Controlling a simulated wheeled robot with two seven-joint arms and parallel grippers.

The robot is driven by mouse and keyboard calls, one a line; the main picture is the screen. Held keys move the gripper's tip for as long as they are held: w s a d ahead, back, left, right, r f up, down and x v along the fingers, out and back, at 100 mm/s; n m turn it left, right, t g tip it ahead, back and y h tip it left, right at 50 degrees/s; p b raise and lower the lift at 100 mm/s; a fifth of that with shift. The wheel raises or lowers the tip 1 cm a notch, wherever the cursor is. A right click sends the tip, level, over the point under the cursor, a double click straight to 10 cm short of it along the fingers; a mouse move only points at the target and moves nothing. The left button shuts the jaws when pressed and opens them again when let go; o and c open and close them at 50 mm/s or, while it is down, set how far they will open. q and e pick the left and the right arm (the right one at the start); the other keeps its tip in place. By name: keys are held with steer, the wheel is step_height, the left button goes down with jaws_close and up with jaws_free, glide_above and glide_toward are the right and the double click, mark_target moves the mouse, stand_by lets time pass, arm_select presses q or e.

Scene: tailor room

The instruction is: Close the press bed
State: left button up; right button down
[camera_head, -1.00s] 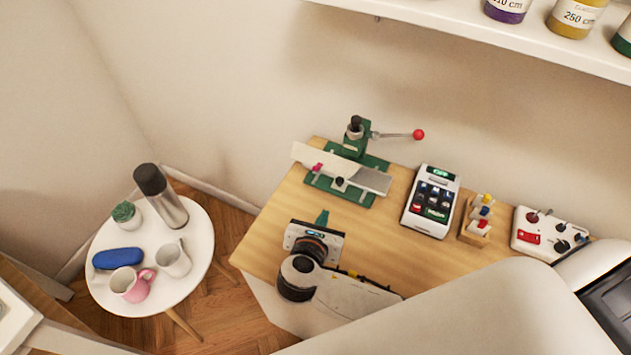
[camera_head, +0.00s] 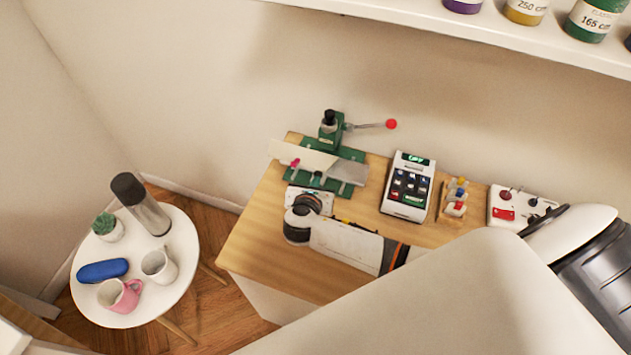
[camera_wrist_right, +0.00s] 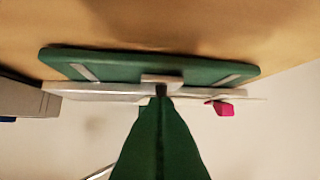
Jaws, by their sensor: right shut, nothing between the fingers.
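The green press (camera_head: 331,132) stands at the back of the wooden table, with a lever ending in a red knob (camera_head: 391,124) out to the right. Its silver bed (camera_head: 348,171) and a pale strip (camera_head: 298,154) lie across the green base (camera_head: 316,183). In the right wrist view the base (camera_wrist_right: 150,65) spans the top with the bed edge (camera_wrist_right: 90,91) along it. My left gripper is not in view.
A calculator-like device (camera_head: 407,186), a small wooden spool stand (camera_head: 453,203) and a control box (camera_head: 516,208) stand right of the press. A round white table (camera_head: 140,302) with mugs and a flask is at left. A shelf (camera_head: 470,35) hangs above.

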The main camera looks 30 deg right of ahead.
mark_target(320, 173)
stand_by(0.3)
steer(key=w+d, duration=0.2)
steer(key=shift+w+d+r+p, duration=0.2)
steer(key=shift+d+p, duration=0.1)
steer(key=shift+p, duration=0.1)
